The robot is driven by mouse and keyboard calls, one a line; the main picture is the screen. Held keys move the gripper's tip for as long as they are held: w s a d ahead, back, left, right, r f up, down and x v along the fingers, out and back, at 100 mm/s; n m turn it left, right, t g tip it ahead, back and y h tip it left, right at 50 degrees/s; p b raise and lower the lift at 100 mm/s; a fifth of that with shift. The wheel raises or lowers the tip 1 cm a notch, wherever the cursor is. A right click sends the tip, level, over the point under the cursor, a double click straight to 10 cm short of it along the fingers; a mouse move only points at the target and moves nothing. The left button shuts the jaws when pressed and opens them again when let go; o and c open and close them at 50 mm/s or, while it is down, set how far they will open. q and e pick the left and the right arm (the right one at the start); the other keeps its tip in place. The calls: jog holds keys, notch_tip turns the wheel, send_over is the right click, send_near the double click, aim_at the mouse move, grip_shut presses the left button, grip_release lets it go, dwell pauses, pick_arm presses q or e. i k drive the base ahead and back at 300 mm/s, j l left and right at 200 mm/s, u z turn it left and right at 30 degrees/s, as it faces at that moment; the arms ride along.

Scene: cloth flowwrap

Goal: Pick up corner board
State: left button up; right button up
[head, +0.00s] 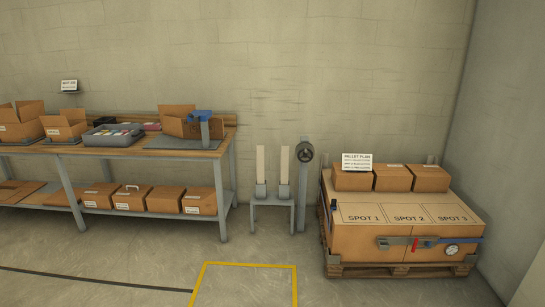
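Two pale upright strips, which look like corner boards, stand side by side in grey holders on a small grey stand (272,202). The left corner board (260,162) and the right corner board (284,164) are both vertical, with a gap between them. Their lower ends are hidden in the holders. Neither of my grippers shows in the head view.
A grey post with a dark round reel (305,152) stands right of the stand. Further right is a pallet load (350,240) with boxes on top. A workbench (150,151) with cartons is at left. Open floor with a yellow outline (245,265) lies in front.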

aim_at(260, 149)
jog(key=i, duration=2.2)
